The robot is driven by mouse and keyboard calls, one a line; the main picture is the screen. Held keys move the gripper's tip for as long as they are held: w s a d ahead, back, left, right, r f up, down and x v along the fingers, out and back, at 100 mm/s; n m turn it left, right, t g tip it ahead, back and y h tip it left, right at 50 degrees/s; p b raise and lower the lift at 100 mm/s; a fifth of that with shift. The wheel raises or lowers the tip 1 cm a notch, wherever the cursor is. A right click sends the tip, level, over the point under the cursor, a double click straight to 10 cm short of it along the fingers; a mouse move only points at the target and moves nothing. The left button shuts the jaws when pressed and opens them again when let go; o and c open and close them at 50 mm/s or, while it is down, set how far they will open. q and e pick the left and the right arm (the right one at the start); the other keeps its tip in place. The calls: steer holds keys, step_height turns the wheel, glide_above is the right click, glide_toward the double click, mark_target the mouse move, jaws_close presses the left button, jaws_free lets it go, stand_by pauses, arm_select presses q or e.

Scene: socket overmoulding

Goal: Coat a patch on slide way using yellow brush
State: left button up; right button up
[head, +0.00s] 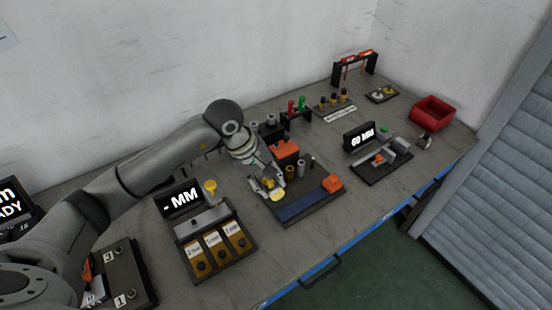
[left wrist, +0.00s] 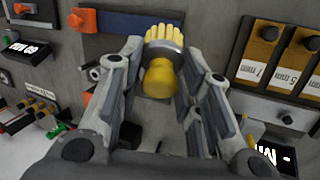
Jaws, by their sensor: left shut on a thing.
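The yellow brush (left wrist: 160,78) is between the fingers of my left gripper (head: 270,187), with its pale bristles and grey collar pointing away from the palm. My left gripper is shut on it; it also fills the left wrist view (left wrist: 160,85). In the head view only a little of the yellow brush (head: 268,183) shows between the fingers. The slide way appears to be the dark blue strip (head: 305,204) on a black base, also in the left wrist view (left wrist: 140,23). The bristles overlap its edge there; I cannot tell whether they touch. My right gripper is out of view.
An orange block (head: 333,184) sits at the strip's right end. An orange-topped unit (head: 286,150) and small cylinders stand just behind. A box with several labelled yellow slots (head: 216,246) and an MM display (head: 184,200) are left. A red bin (head: 432,113) is far right.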

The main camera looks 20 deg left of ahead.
mark_target(270, 187)
arm_select(q)
steer(key=shift+w+r, duration=0.3)
steer(key=shift+w, duration=0.2)
steer(key=shift+w+d+f, duration=0.1)
steer(key=shift+w, duration=0.1)
steer(key=shift+s+f+b, duration=0.15)
steer(key=shift+f+b, duration=0.2)
steer(key=shift+f, duration=0.2)
step_height(270, 187, down, 3)
steer(key=shift+s+r+b, duration=0.1)
steer(key=shift+b, duration=0.45)
steer(key=shift+f, duration=0.35)
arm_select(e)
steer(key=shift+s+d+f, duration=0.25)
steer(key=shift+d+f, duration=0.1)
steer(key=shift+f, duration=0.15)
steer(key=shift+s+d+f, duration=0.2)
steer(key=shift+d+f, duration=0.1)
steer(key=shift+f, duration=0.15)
